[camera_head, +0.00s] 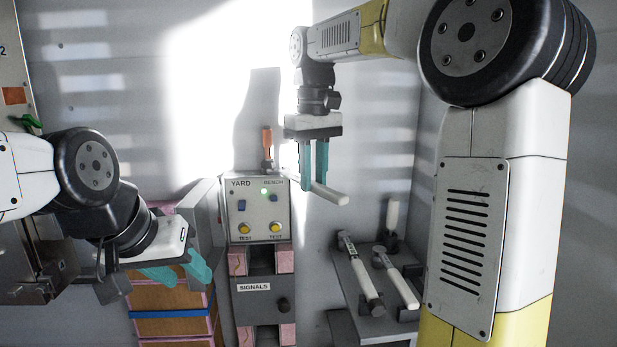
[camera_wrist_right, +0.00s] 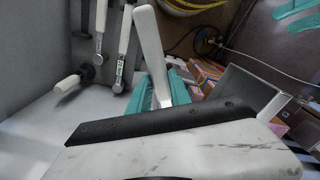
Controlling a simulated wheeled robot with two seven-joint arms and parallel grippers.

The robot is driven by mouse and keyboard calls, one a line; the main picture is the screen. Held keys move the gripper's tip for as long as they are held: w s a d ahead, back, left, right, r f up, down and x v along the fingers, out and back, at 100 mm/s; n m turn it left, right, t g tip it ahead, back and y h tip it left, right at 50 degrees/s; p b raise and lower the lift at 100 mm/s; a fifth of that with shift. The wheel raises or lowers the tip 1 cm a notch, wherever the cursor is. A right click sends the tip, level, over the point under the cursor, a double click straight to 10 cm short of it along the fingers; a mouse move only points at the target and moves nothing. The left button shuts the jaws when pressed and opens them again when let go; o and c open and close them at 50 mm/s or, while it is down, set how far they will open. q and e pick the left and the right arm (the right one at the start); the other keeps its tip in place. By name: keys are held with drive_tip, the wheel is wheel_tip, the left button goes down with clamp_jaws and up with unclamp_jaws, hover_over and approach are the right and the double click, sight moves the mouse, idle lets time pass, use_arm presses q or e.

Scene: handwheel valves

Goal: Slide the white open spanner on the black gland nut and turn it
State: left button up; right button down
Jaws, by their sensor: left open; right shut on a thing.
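My right gripper (camera_head: 314,166) hangs in front of the back wall with teal fingers shut on a white bar-like tool, which I take as the white spanner (camera_head: 329,194). In the right wrist view, the white spanner (camera_wrist_right: 150,42) sticks out from between the teal fingers (camera_wrist_right: 160,92). Its jaw end cannot be made out. My left gripper (camera_head: 178,272) is open and empty at the lower left, in front of the stacked boxes. I cannot pick out the black gland nut in either view.
A grey panel marked YARD and BENCH (camera_head: 259,209) stands below and left of my right gripper, with an orange-handled item (camera_head: 267,142) on top. A SIGNALS box (camera_head: 255,302) is under it. A grey rack (camera_head: 350,285) holds several white-handled tools at the right.

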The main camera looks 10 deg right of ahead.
drive_tip(key=shift+w, duration=0.1)
drive_tip(key=shift+w+a, duration=0.4)
drive_tip(key=shift+w, duration=0.3)
drive_tip(key=shift+w+a, duration=0.45)
drive_tip(key=shift+w, duration=0.3)
drive_tip(key=shift+w+a, duration=0.4)
drive_tip(key=shift+w, duration=0.3)
drive_tip(key=w+a+m, duration=0.2)
drive_tip(key=a+m, duration=0.6)
drive_tip(key=a, duration=0.1)
drive_tip(key=w+a+m, duration=0.2)
drive_tip(key=a+m, duration=0.7)
drive_tip(key=a, duration=0.1)
drive_tip(key=shift+w+a, duration=0.15)
drive_tip(key=shift+w, duration=0.25)
idle(0.9)
